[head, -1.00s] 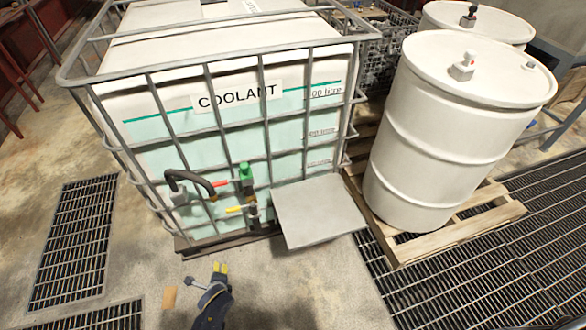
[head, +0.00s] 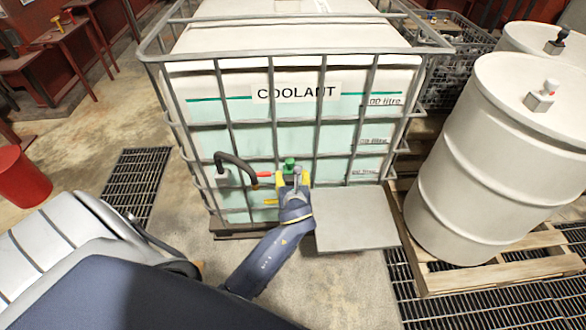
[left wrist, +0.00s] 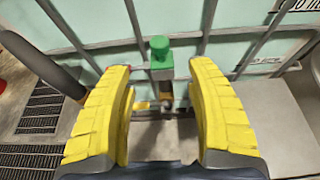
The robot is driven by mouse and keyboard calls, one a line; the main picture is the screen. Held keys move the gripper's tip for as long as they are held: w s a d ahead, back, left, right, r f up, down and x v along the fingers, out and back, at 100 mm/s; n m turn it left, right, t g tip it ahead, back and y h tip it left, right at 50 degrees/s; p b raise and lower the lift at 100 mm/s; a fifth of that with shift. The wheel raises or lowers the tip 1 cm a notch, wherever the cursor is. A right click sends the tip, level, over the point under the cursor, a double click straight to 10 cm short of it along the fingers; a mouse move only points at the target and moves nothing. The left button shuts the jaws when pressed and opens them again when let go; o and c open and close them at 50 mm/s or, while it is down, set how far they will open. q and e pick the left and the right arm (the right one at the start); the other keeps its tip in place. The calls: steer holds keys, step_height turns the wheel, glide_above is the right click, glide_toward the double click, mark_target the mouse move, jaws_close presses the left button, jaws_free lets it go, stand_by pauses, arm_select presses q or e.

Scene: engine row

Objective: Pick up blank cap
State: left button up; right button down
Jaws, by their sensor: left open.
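A green cap (head: 290,164), the only likely blank cap I see, sits upright on a fitting at the lower front of the caged coolant tank (head: 308,92). In the left wrist view the green cap (left wrist: 160,48) stands ahead, between the yellow fingers and a little beyond their tips. My left gripper (head: 292,180) is open and empty in front of the tank. Its spread fingers also show in the left wrist view (left wrist: 160,72), with a gap on both sides of the cap. The gripper hides part of the fitting below the cap. My right gripper is not in view.
A black hose (head: 238,163) curves out left of the cap, near red and yellow handles. A grey plate (head: 355,222) juts out at the lower right. Metal cage bars run close behind the cap. White drums (head: 490,160) stand on a pallet at the right.

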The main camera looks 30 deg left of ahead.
mark_target(290, 164)
arm_select(q)
steer(key=shift+x, duration=6.55)
steer(key=shift+o, duration=0.2)
steer(key=shift+s+f, duration=0.1)
jaws_close()
